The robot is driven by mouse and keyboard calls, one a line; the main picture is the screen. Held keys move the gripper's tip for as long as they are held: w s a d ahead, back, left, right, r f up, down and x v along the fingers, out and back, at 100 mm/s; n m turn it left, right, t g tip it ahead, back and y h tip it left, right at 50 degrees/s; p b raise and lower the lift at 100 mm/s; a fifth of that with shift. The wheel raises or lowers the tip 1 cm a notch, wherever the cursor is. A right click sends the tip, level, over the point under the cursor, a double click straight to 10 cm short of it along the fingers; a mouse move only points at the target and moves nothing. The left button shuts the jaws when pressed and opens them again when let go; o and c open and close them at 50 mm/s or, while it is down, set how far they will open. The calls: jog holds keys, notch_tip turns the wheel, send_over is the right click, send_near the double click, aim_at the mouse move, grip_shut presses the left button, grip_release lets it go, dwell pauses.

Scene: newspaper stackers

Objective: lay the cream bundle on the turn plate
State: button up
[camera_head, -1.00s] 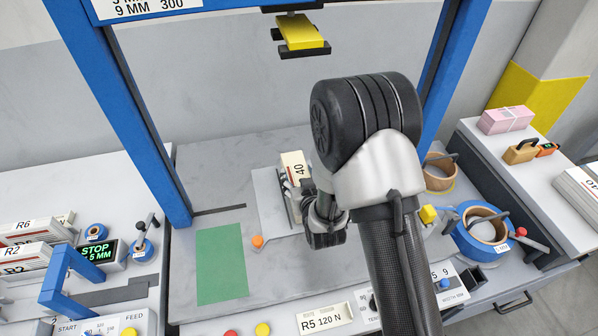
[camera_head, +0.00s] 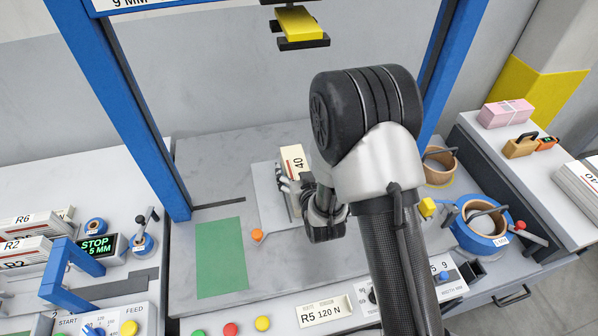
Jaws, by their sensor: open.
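The cream bundle (camera_head: 292,158), with a "40" label and a red stripe, lies on a light grey plate (camera_head: 264,200) that looks like the turn plate, under the frame. Only its far end and part of its side show; my arm hides the rest. My gripper (camera_head: 289,186) is open at the bundle's near part, with dark finger parts showing along its left side. The far finger is hidden, so I cannot tell whether either finger touches it.
A yellow press head (camera_head: 299,24) hangs above between blue posts (camera_head: 125,110). Tape rolls (camera_head: 484,228) stand at right. Buttons and an R5 label (camera_head: 326,312) line the front.

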jog(key=shift+r, duration=0.15)
jog(key=shift+s+r, duration=0.15)
jog(key=shift+s, duration=0.15)
jog(key=p+v, duration=0.3)
jog(key=v, duration=0.6)
jog(key=shift+r, duration=0.1)
jog(key=shift+s+d+r+p, duration=0.25)
jog(key=shift+s+p, duration=0.2)
jog(key=shift+p, duration=0.75)
jog(key=shift+s+d+p, duration=0.1)
jog(key=shift+s+p, duration=0.5)
jog(key=shift+p, duration=0.25)
jog(key=shift+r, duration=0.1)
